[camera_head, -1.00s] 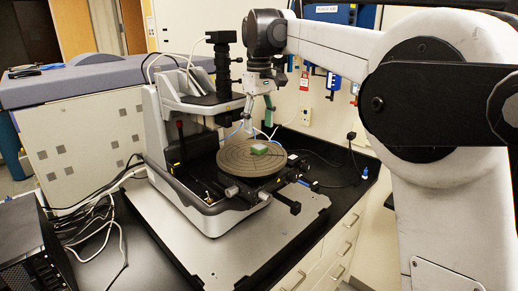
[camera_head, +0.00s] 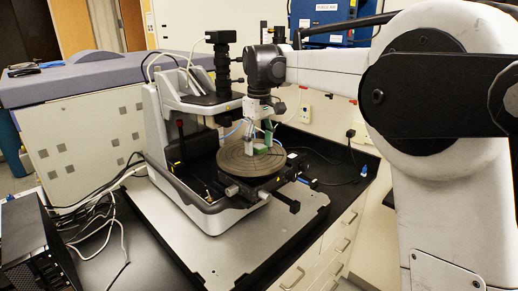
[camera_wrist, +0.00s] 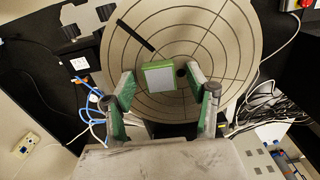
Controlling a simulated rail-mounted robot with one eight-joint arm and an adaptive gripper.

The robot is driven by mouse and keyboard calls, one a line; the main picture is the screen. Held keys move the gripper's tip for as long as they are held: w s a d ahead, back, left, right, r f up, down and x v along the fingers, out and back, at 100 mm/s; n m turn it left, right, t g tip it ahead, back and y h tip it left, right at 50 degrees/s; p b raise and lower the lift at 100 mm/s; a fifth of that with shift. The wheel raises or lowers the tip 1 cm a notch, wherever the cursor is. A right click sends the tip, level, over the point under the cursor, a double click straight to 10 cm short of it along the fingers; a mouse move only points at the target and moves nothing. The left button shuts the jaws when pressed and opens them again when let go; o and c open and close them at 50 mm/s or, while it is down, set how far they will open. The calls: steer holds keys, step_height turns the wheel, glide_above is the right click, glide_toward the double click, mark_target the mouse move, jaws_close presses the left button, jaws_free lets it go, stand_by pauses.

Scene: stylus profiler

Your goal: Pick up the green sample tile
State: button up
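The green sample tile (camera_wrist: 160,76) is a small square block with a pale grey top and green edges. It lies on the round, ring-marked stage (camera_wrist: 222,60) of the profiler. In the head view the stage (camera_head: 236,165) shows, with the tile largely hidden behind the fingers. My gripper (camera_wrist: 158,82) is open, with one finger on each side of the tile and a visible gap to both. In the head view my gripper (camera_head: 260,147) points down, its fingertips low over the stage. Whether the fingertips are level with the tile cannot be told.
The profiler's black vertical optics column (camera_head: 223,75) stands just left of my gripper. Its white frame (camera_head: 157,135) rises behind the stage. A grey base plate (camera_head: 225,240) lies in front. Cables (camera_wrist: 90,100) run beside the stage in the wrist view.

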steer(key=c, duration=1.1)
steer(key=shift+o, duration=0.2)
steer(key=shift+r, duration=0.2)
